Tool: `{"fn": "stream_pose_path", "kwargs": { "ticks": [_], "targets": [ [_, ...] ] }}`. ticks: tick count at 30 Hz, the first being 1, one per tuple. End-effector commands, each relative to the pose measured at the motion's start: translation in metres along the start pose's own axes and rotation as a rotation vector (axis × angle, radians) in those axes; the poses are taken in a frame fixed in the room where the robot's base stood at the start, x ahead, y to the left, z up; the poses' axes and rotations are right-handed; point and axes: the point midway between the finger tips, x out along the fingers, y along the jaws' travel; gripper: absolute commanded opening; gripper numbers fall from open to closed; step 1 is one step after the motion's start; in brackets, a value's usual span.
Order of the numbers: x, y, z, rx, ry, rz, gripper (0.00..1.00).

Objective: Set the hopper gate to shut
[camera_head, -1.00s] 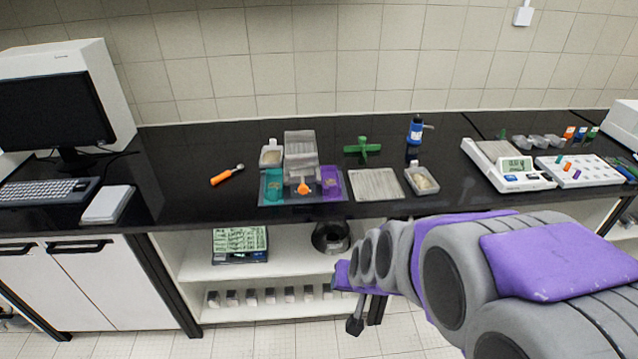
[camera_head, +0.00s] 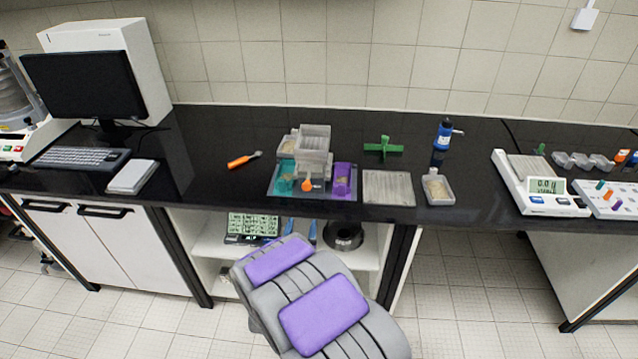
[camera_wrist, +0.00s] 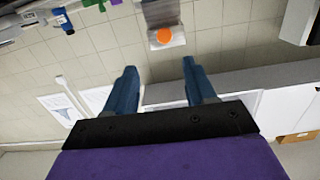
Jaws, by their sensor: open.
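The hopper (camera_head: 315,138) is a clear grey box on a stand at the middle of the counter. An orange knob (camera_head: 307,185) sits low on its front, probably the gate's handle; I cannot tell the gate's setting. My gripper (camera_head: 300,226) is below and in front of the counter edge, its blue fingers pointing toward the hopper. In the wrist view my gripper (camera_wrist: 159,66) is open and empty. There the orange knob (camera_wrist: 164,36) lies ahead of the gap between the fingers, apart from them, with the grey hopper (camera_wrist: 160,12) at the top edge.
The counter's front edge is just above my fingers.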

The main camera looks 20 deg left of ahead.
Motion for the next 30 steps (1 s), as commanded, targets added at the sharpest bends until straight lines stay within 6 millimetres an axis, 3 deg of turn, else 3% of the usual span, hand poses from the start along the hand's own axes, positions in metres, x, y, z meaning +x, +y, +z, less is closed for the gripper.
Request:
{"fn": "stream_pose_path", "kwargs": {
  "ticks": [8, 14, 30],
  "targets": [
    [0.005, -0.005, -0.002, -0.015, 0.061, -0.004, 0.55],
    [0.036, 0.002, -0.004, -0.009, 0.057, -0.001, 0.55],
    [0.129, -0.004, -0.008, -0.013, 0.056, -0.004, 0.55]
  ]
}}
